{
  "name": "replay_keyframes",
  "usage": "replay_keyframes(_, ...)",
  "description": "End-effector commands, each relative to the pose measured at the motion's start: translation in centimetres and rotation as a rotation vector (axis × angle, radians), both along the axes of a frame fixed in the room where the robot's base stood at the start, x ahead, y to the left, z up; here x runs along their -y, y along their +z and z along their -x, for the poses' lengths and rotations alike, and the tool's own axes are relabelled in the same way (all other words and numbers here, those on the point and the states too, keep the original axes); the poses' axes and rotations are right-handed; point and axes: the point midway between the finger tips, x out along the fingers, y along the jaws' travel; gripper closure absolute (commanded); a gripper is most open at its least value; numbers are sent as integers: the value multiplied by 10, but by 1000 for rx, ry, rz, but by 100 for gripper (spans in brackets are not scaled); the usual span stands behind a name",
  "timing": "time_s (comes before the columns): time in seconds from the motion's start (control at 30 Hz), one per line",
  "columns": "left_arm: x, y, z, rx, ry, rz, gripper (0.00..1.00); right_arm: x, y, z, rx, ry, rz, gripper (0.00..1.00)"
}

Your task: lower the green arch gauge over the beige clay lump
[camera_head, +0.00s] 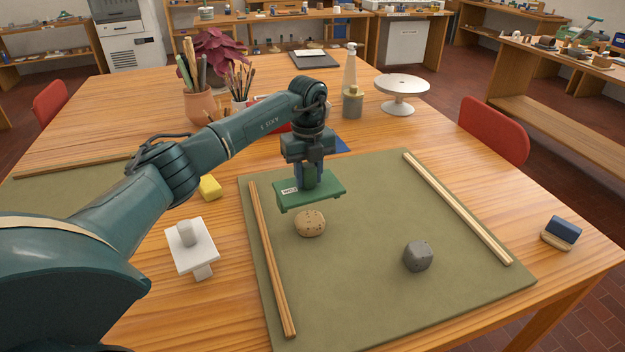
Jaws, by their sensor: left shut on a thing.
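The green arch gauge (322,190) is a flat-topped green piece with a small white label. My left gripper (309,178) is shut on its upper part and holds it above the olive mat. The beige clay lump (310,223), rounded and speckled with dark spots, sits on the mat just below the gauge in the picture. The gauge's front edge appears slightly above the lump's top; I cannot tell the exact gap. My right gripper is not in view.
The olive mat (360,310) carries wooden strips on its left (270,262) and right (458,208). A grey lump (418,256) lies right of the beige one. A white stand (192,248) and yellow block (209,187) are left. The mat's centre is free.

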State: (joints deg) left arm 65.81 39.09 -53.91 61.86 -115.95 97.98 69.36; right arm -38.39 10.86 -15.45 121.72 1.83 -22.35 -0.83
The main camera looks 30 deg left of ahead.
Motion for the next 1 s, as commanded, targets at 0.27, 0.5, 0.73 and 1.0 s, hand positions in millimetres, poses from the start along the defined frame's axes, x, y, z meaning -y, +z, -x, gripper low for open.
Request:
replay_keyframes(0.27,-3,-7,-2,0,7,-4,94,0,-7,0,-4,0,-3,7)
replay_keyframes(0.5,-3,-23,-2,0,6,-4,94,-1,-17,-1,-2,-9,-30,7)
replay_keyframes(0.73,-3,-42,-2,0,6,-4,94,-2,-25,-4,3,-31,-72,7)
replay_keyframes(1.0,-3,-57,-2,0,7,-3,94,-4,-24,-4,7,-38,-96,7)
